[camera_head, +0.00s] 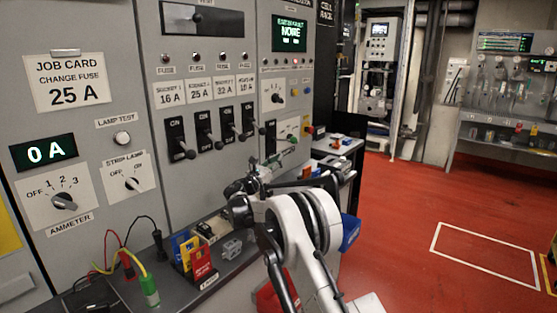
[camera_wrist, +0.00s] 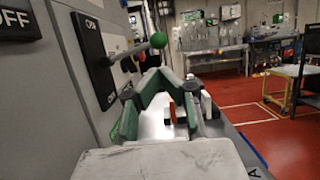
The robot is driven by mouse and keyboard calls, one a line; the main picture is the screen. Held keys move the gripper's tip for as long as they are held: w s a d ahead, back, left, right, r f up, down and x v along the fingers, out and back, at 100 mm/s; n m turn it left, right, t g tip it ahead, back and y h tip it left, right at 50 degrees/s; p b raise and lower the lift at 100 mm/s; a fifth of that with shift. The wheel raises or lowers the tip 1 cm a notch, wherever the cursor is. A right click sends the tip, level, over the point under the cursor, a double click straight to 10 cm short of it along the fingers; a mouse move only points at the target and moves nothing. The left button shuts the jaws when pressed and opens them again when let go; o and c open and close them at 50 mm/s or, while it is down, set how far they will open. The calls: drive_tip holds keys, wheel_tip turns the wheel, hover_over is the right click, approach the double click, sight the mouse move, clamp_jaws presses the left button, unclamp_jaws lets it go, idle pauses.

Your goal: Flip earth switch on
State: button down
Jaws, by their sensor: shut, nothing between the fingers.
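The earth switch is most likely the green-knobbed lever. In the wrist view its green ball (camera_wrist: 158,40) sits on a grey rod that sticks out from a black plate (camera_wrist: 92,45). The plate has ON at its top; the lower label is too small to read surely. In the head view the green knob (camera_head: 292,139) shows at the right end of the panel, and I cannot tell the lever's exact setting. My gripper (camera_wrist: 164,76) is shut and empty, with its tips just below the ball in the picture; contact is unclear. In the head view my arm partly hides the gripper.
Several black-handled fuse switches (camera_head: 208,138) line the panel left of the green knob. A side bench (camera_head: 340,148) stands beyond the panel. Red floor to the right is mostly clear.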

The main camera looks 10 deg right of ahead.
sight(286, 140)
drive_tip(key=x, duration=0.7)
drive_tip(key=shift+w+d, duration=0.1)
drive_tip(key=shift+d, duration=0.05)
drive_tip(key=shift+d, duration=0.1)
